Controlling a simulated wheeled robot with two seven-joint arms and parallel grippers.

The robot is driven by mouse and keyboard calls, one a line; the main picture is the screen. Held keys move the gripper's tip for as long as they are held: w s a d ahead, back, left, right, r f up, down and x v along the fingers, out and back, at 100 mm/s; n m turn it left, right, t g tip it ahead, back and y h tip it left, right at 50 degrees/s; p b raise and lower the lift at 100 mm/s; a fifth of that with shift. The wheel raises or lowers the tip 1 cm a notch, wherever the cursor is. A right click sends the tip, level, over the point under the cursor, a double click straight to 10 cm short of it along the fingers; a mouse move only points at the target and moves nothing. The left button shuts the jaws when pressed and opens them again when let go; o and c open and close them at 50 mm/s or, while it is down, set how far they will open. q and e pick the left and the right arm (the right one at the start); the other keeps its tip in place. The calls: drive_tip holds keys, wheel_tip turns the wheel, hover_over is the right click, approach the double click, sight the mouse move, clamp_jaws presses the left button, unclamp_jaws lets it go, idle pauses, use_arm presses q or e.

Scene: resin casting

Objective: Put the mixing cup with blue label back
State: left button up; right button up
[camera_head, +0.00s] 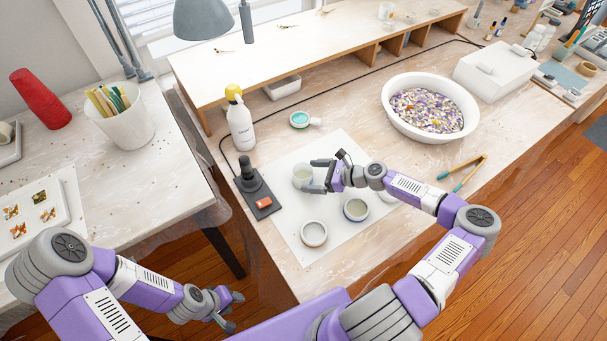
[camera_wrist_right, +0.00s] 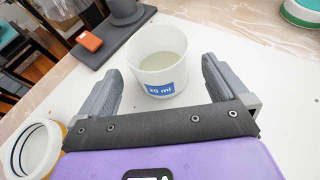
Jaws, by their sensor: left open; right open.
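The mixing cup with blue label (camera_wrist_right: 158,62) stands upright on the white mat in the right wrist view. It is white and translucent, its blue label reads "20 ml" or similar, and it holds some pale liquid. In the head view the cup (camera_head: 302,176) is at the mat's upper left. My right gripper (camera_head: 320,176) is open, with its fingers on either side of the cup's near part; in the wrist view (camera_wrist_right: 163,85) I see gaps between fingers and cup. My left gripper (camera_head: 230,311) is open and empty, low at the left, away from the work table.
Two round cups or moulds (camera_head: 314,234) and (camera_head: 355,209) stand on the white mat (camera_head: 290,220). A dark stand with an orange-red switch (camera_head: 263,203) is left of the cup.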

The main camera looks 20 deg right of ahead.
drive_tip(key=p+v, duration=0.1)
drive_tip(key=v, duration=0.6)
drive_tip(key=shift+s+d+r, duration=0.1)
drive_tip(key=shift+s+d, duration=0.05)
drive_tip(key=shift+d, duration=0.05)
